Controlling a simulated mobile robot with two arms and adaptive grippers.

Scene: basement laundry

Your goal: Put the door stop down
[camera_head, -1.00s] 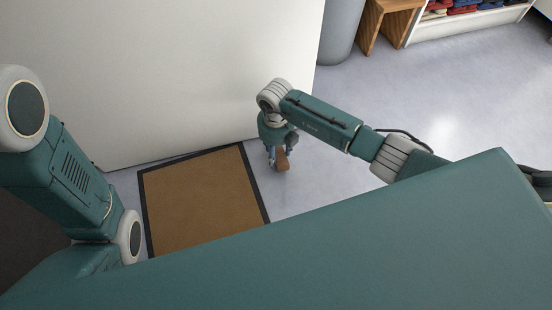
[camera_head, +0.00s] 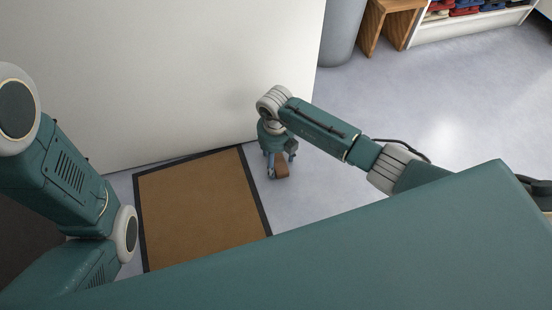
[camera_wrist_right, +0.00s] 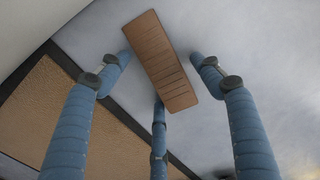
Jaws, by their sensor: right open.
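The door stop (camera_head: 282,170) is a brown wooden wedge with ridges across its top. It lies on the grey floor just right of the doormat, near the foot of the white door or panel. In the right wrist view the door stop (camera_wrist_right: 160,62) lies between the spread fingers. My right gripper (camera_head: 279,158) is just above it, pointing down. Its blue fingers (camera_wrist_right: 162,75) are open, with visible gaps on both sides of the wedge. My left arm is at the left edge of the head view, but its gripper is not seen.
A brown doormat (camera_head: 200,205) with a dark border lies left of the door stop. The white door or panel (camera_head: 200,70) stands behind. A grey bin (camera_head: 340,30), a wooden stool (camera_head: 388,22) and a white shelf (camera_head: 470,24) are at the back right. Floor at right is clear.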

